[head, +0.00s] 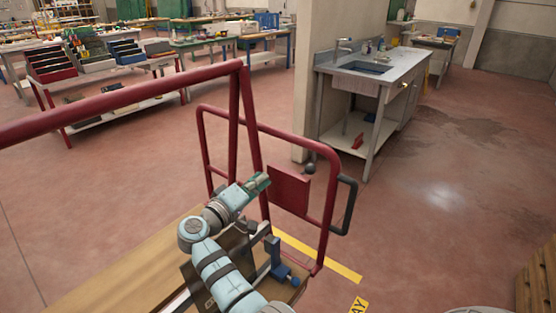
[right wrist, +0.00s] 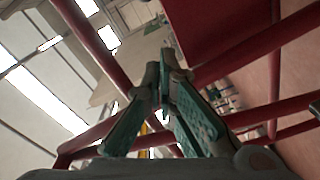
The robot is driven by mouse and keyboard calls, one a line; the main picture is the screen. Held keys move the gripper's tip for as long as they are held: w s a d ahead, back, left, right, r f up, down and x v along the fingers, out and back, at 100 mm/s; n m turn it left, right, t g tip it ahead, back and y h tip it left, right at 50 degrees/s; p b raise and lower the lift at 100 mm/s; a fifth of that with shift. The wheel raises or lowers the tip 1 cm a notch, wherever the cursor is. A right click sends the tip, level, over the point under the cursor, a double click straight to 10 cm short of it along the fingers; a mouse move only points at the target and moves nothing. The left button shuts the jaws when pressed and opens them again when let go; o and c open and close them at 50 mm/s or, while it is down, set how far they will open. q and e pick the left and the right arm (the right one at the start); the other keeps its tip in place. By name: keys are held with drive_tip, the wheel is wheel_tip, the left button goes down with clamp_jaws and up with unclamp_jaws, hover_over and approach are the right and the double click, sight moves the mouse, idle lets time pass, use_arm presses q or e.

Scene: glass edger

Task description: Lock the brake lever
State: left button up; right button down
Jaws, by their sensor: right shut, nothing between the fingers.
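My right gripper (head: 262,182) is shut and empty, close to the near upright of the red frame (head: 236,125). It also shows in the right wrist view (right wrist: 165,65), its green-padded fingers together at the tips. A dark ball knob (head: 310,168) sits to the right of the gripper, above the red panel (head: 288,190). It may be the end of the brake lever; I cannot tell, and no lever shaft shows clearly. The gripper is apart from the knob. No knob can be made out in the right wrist view. My left gripper is not in view.
A black handle (head: 346,206) stands out at the frame's right side. A blue clamp-like part (head: 275,258) is by a wooden surface (head: 130,270) below my right arm. A sink bench (head: 378,75) stands beyond.

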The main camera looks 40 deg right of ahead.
drive_tip(key=r, duration=0.3)
hover_over(292, 174)
drive_tip(key=w+a, duration=0.2)
drive_tip(key=w, duration=0.1)
drive_tip(key=s+d+f, duration=0.1)
drive_tip(key=s+d+f+p, duration=0.1)
drive_tip(key=s, duration=0.1)
drive_tip(key=shift+d, duration=0.1)
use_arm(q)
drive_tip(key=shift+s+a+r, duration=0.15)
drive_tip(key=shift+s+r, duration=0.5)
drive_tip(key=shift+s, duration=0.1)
use_arm(e)
drive_tip(key=shift+f, duration=0.1)
